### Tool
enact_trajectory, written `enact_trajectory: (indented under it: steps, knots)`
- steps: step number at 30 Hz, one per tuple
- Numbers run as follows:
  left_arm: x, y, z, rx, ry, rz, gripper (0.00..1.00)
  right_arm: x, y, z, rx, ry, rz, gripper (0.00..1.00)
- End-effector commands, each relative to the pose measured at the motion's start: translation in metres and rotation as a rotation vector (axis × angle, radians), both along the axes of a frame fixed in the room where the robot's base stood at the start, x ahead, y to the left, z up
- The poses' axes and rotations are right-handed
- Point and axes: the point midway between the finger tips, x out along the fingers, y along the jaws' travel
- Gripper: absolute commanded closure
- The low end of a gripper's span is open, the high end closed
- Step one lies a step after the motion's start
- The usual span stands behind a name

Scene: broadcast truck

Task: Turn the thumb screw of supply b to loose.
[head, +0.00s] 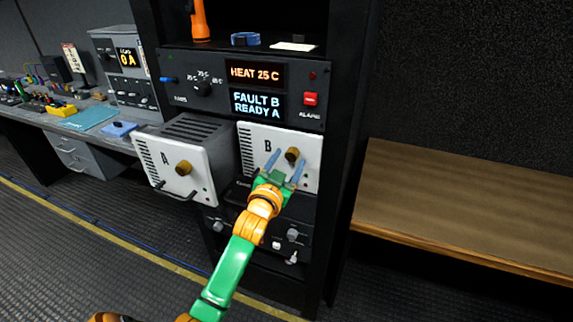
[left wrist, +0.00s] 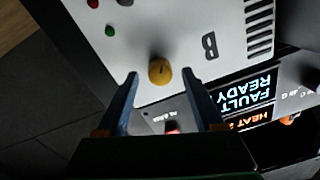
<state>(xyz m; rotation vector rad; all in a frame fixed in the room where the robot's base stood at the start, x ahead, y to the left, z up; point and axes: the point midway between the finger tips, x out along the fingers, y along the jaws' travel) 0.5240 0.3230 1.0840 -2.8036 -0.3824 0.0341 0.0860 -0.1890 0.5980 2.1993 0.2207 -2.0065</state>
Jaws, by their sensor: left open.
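Supply B (head: 308,151) is a white-fronted module marked "B" in the rack, its front flush with the frame. Its brass thumb screw (head: 292,154) is a round knob right of the letter. My left gripper (head: 285,160) is open in front of supply B, its two blue fingers pointing at the panel on either side of the screw. In the left wrist view the thumb screw (left wrist: 160,71) appears between and just beyond the fingertips (left wrist: 161,76), with a dark mark on its face. I cannot tell whether the fingers touch it. My right gripper is not in view.
Supply A (head: 176,167) sticks out of the rack at left, with its own brass screw and a handle. The display above reads "FAULT B READY A" (head: 257,104). A red alarm button (head: 310,99) sits beside it. A wooden bench (head: 470,205) stands at right.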

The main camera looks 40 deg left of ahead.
Motion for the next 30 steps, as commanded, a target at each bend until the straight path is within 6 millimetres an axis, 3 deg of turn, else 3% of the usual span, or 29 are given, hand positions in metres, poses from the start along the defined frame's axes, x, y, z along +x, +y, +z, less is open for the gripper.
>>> enact_trajectory:
  steps: [12,26,28,29,30]
  knots:
    - [-0.063,-0.017,-0.003,-0.001,0.001,-0.001,0.31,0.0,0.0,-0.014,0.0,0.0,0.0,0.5]
    - [-0.065,-0.018,-0.003,-0.002,0.004,-0.001,0.31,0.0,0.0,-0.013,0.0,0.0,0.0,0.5]
    - [-0.062,-0.02,-0.021,-0.015,0.043,-0.006,0.31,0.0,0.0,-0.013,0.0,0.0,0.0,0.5]
    - [-0.06,-0.021,-0.037,-0.027,0.079,-0.012,0.31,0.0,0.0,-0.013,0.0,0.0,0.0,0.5]
    - [-0.058,-0.025,-0.067,-0.048,0.141,-0.022,0.31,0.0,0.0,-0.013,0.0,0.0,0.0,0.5]
